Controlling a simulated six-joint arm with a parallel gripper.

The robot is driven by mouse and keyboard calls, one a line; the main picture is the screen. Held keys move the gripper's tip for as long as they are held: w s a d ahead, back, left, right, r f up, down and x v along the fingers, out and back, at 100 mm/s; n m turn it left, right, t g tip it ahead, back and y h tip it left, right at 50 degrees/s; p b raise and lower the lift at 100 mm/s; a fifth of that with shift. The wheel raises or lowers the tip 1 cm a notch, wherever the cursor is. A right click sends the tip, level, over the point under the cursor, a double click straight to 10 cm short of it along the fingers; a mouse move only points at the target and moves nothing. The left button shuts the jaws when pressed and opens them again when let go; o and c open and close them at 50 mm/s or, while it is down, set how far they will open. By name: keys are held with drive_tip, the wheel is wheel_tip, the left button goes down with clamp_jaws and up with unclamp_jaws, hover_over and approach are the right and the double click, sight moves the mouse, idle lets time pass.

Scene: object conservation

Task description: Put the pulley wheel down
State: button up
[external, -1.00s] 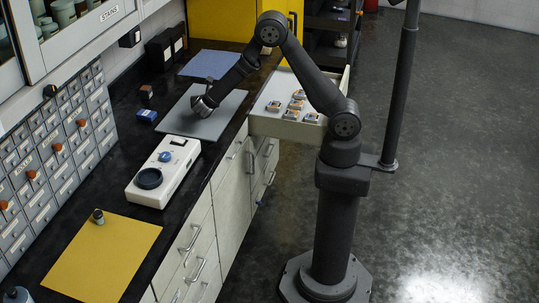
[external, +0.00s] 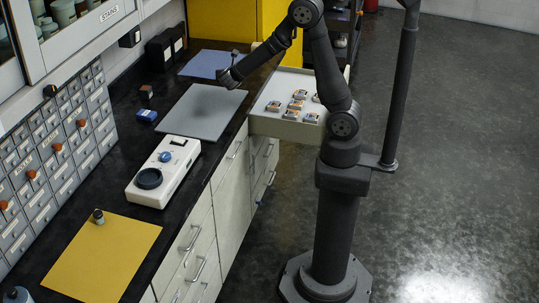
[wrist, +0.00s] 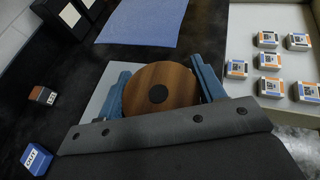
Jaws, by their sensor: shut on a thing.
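The pulley wheel (wrist: 160,91) is a round wooden disc with a dark centre. In the wrist view it sits between the two blue fingers of my gripper (wrist: 168,92), which is shut on it. In the external view my gripper (external: 231,77) is above the far right part of the grey mat (external: 198,113), near the blue mat. The wheel itself cannot be made out there.
The blue mat (external: 206,64) lies bare behind the grey one. An open drawer (external: 268,118) with several small boxes is at the right.

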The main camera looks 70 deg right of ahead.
wheel_tip(320, 180, up, 11)
drive_tip(key=shift+f, duration=0.1)
drive_tip(key=w+a+f+n+t+y, duration=0.25)
drive_tip(key=w+a, duration=0.35)
drive_tip(key=a, duration=0.3)
drive_tip(key=w+a+f+n+t+y, duration=0.1)
drive_tip(key=w+a+n+t+y, duration=0.15)
drive_tip(key=w+a, duration=0.55)
drive_tip(key=w+a+n+t+y, duration=0.15)
drive_tip(key=a+n+y, duration=0.45)
drive_tip(key=a, duration=1.7)
drive_tip(key=w+a+n+t+y, duration=0.1)
drive_tip(key=w+a+n+y, duration=0.4)
drive_tip(key=a, duration=1.8)
drive_tip(key=n+g+y, duration=0.3)
drive_tip(key=n+y, duration=0.3)
drive_tip(key=n, duration=0.1)
hover_over(107, 265)
wheel_tip(107, 265, down, 15)
drive_tip(key=shift+r, duration=0.1)
drive_tip(key=shift+f, duration=2.05)
